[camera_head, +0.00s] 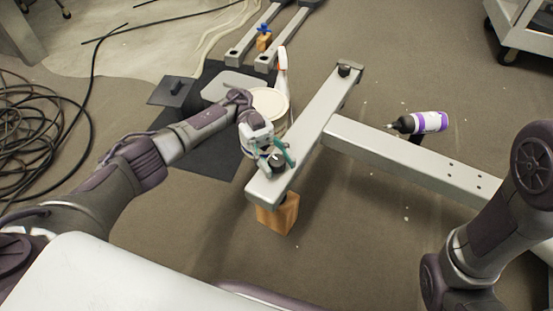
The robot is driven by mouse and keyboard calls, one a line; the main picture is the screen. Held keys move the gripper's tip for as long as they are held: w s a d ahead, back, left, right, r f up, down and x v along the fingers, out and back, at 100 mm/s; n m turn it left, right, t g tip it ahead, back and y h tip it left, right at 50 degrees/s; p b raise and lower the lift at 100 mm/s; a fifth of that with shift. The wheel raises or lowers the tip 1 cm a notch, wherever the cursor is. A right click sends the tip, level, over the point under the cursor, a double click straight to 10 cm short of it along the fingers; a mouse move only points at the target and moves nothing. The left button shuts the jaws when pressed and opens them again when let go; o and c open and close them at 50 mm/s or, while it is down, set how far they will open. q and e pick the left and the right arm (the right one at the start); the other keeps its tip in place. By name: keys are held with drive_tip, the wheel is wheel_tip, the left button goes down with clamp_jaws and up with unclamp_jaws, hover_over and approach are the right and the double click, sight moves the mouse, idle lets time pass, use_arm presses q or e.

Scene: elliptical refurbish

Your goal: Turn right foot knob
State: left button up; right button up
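A grey metal elliptical frame has a crossbar (310,125) with a dark foot knob (277,160) at its near end. A second dark foot knob (344,70) is at its far end. My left gripper (277,156) is at the near knob, with its teal fingers to either side of it. Whether the fingers press on the knob is too small to tell. My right arm (490,235) comes in at the right edge; its gripper is out of view.
A wooden block (278,214) supports the crossbar's near end. A long beam (410,165) runs right from the crossbar. A white bucket (270,103) stands behind my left gripper. Coiled cables (40,135) lie at left.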

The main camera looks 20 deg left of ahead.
sight(277, 160)
use_arm(q)
drive_tip(key=shift+o, duration=0.9)
drive_tip(key=shift+r, duration=0.15)
wheel_tip(277, 160, up, 10)
drive_tip(key=shift+f, duration=0.15)
